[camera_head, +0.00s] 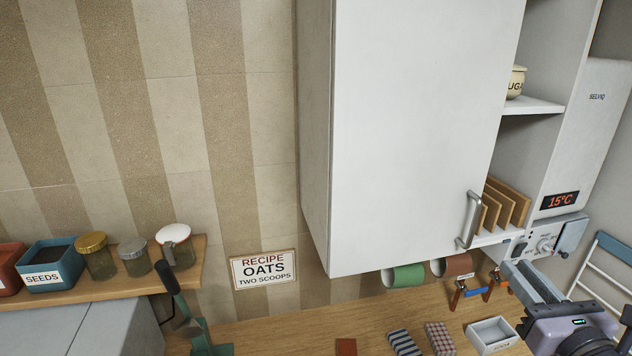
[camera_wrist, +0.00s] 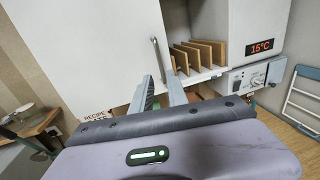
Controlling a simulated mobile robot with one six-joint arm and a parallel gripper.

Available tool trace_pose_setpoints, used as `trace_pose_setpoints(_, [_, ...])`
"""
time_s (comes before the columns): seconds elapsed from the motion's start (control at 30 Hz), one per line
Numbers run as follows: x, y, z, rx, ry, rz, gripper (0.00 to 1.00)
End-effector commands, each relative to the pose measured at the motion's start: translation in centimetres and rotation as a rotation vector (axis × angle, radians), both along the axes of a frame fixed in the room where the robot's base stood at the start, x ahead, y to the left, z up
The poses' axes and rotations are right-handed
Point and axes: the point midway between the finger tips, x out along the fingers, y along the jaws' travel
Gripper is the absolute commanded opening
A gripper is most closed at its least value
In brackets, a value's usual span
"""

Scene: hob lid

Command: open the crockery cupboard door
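The white cupboard door (camera_head: 415,120) fills the upper middle of the head view and looks shut. Its grey bar handle (camera_head: 470,220) stands upright near the door's lower right edge. The door (camera_wrist: 95,50) and handle (camera_wrist: 158,58) also show in the wrist view. My gripper (camera_head: 521,266) is at the lower right of the head view, below and right of the handle. In the wrist view its two fingers (camera_wrist: 160,77) are apart, with nothing between them. Their tips point up toward the handle and appear apart from it.
Right of the door, open shelves hold upright wooden boards (camera_head: 505,203) and a sugar pot (camera_head: 516,82). A green mug (camera_head: 404,277) and a brown mug (camera_head: 452,265) hang below. A unit with a 15°C display (camera_head: 559,200) and a folded blue-white rack (camera_head: 605,270) stand further right.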

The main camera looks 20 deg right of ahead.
Motion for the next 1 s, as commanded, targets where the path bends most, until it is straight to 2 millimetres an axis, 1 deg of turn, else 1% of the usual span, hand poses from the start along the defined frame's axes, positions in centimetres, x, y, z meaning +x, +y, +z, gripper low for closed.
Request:
trace_pose_setpoints(0.03, [1.1, -0.1, 0.8, 0.008, 0.002, 0.008, 0.19])
trace_pose_setpoints(0.13, [3.4, -0.8, 1.1, 0.01, 0.003, 0.01, 0.19])
trace_pose_setpoints(0.27, [6.7, -1.7, 0.3, 0.002, 0.007, 0.011, 0.19])
trace_pose_setpoints(0.4, [10.2, -2.8, 0.1, 0.002, 0.008, 0.01, 0.19])
trace_pose_setpoints(0.53, [12.8, -3.7, 0.1, 0.001, 0.007, 0.009, 0.19])
trace_pose_setpoints(0.63, [14.2, -4.2, 0.1, 0.0, 0.006, 0.007, 0.19])
trace_pose_setpoints(0.73, [15.0, -4.5, 0.0, 0.001, 0.008, 0.006, 0.19])
trace_pose_setpoints(0.83, [15.4, -4.6, 0.0, 0.0, 0.007, 0.007, 0.19])
trace_pose_setpoints(1.0, [15.5, -4.6, 0.0, 0.0, 0.007, 0.006, 0.19])
